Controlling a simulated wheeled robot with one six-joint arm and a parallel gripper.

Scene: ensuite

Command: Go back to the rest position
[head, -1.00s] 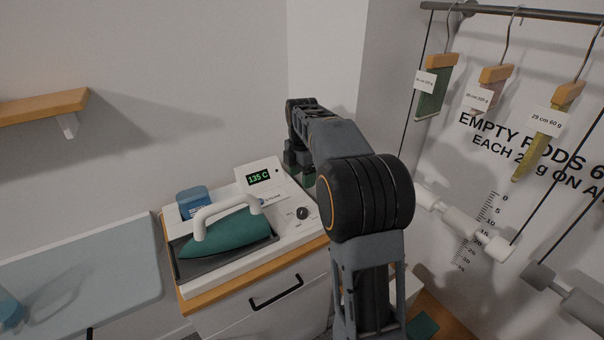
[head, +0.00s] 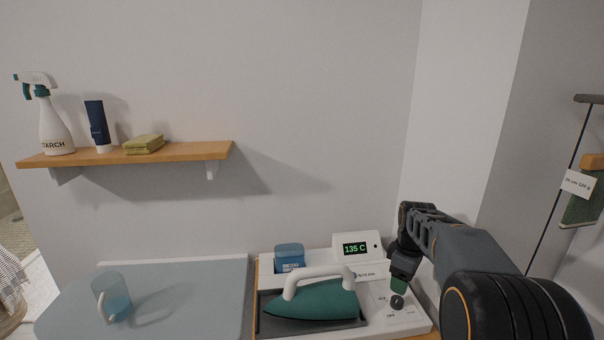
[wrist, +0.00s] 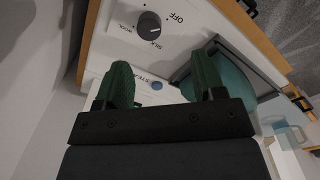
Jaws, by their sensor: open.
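My gripper (wrist: 162,78) is open in the wrist view, its two green fingers apart with nothing between them. In the head view my gripper (head: 401,283) hangs over the right part of the white ironing station (head: 418,324), by the black dial (head: 397,301). The dial also shows in the wrist view (wrist: 149,24), ahead of the fingers and apart from them. The display (head: 356,249) reads 135 C. A teal iron (head: 315,300) with a white handle lies in the station's dark tray.
A blue container (head: 289,257) sits at the station's back left. Left of it is a grey-blue board (head: 190,285) with a clear blue jug (head: 112,297). A green hanging piece (head: 584,208) is at right.

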